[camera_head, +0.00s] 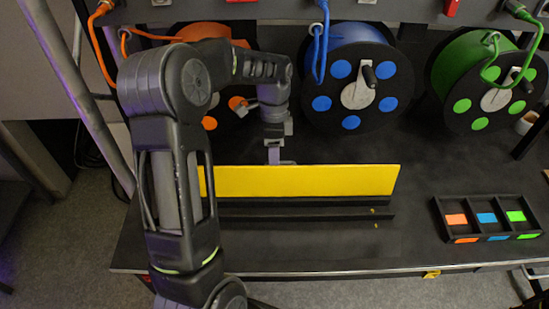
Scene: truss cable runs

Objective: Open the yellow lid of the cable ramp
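The yellow lid (300,181) of the cable ramp stands raised as a long strip along the back of the black ramp base (300,208). The channels of the base show in front of it. My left arm comes in from the lower left, arches over the lid's left end and points down. My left gripper (275,156) is just behind the lid's upper edge, left of its middle. Its fingertips are partly hidden, so I cannot tell whether they touch the lid or how far apart they are. My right gripper is out of view.
Behind stand an orange cable drum (212,35), a blue drum (350,80) and a green drum (485,80). A black three-part tray (440,218) with orange, blue and green labels sits at the right. The dark table (350,250) is clear in front of the ramp.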

